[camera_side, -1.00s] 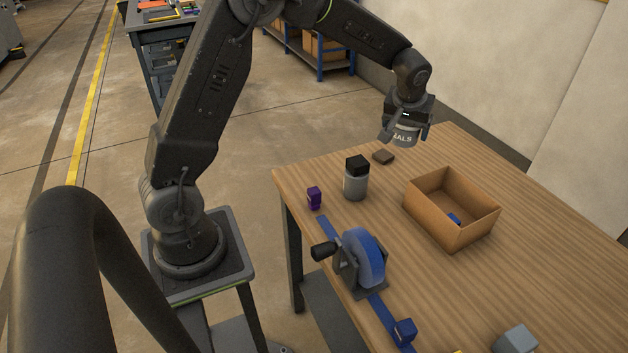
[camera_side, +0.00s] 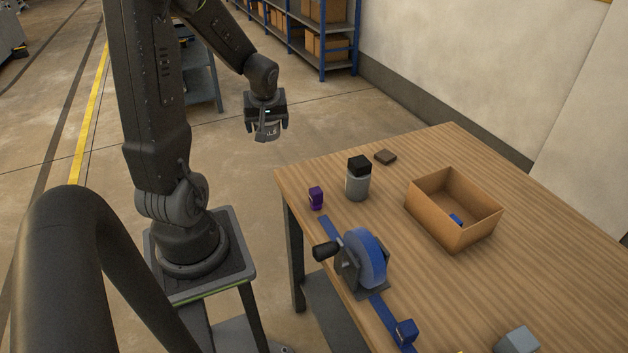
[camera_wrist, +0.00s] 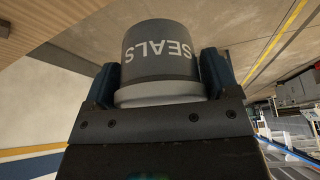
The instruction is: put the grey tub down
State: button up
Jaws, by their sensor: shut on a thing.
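My gripper (camera_side: 267,124) is shut on the grey tub (camera_side: 271,133) and holds it in the air, left of the table's far corner and apart from the table. In the wrist view the tub (camera_wrist: 158,55) sits between the two fingers (camera_wrist: 160,88). It is grey with a paler rim band and the white word SEALS, which reads upside down there. The floor shows behind the tub in the side view.
On the wooden table (camera_side: 560,270) stand a black-capped grey bottle (camera_side: 358,180), a purple block (camera_side: 316,198), a brown block (camera_side: 385,157), an open cardboard box (camera_side: 435,218), a blue tape dispenser (camera_side: 366,262) and a grey block (camera_side: 516,341). A blue shelf rack (camera_side: 322,65) stands behind.

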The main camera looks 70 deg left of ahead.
aim_at(271, 134)
notch_tip(271, 134, down, 3)
jog(key=shift+w, duration=0.1)
jog(key=shift+w+d+f, duration=0.15)
jog(key=shift+w+f, duration=0.1)
jog(key=shift+f, duration=0.05)
jog(key=w+d+f, duration=0.1)
jog(key=w+f, duration=0.1)
jog(key=w, duration=0.1)
jog(key=w+d+f, duration=0.2)
jog(key=w, duration=0.1)
jog(key=w+d+f, duration=0.2)
jog(key=w, duration=0.1)
jog(key=shift+w+f, duration=0.3)
jog(key=shift+w, duration=0.05)
jog(key=shift+f, duration=2)
jog(key=shift+d, duration=0.1)
jog(key=shift+f, duration=0.15)
jog(key=o, duration=0.8)
jog(key=shift+o, duration=0.2)
